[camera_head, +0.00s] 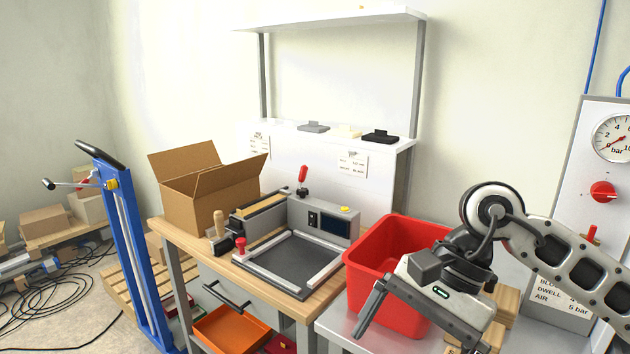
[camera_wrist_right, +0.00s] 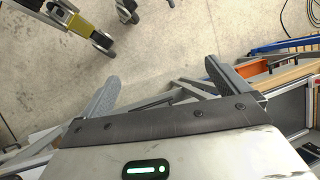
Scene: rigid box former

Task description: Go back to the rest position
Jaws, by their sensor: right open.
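My right gripper (camera_head: 412,338) is in the lower right of the head view, in front of the red bin, with its arm coming in from the right edge. One finger points down and left; the other is partly cut off or hidden at the bottom. In the right wrist view the two fingers of this gripper (camera_wrist_right: 163,78) are spread wide apart. Nothing is between them, and bare concrete floor (camera_wrist_right: 170,45) shows beyond. My left gripper is in neither view.
A red bin (camera_head: 368,256) stands close behind my right gripper. The wooden bench (camera_head: 185,238) holds the box former (camera_head: 333,222) and an open cardboard box (camera_head: 205,200). A gauge panel (camera_head: 575,180) stands at right, a blue lift (camera_head: 128,240) at left.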

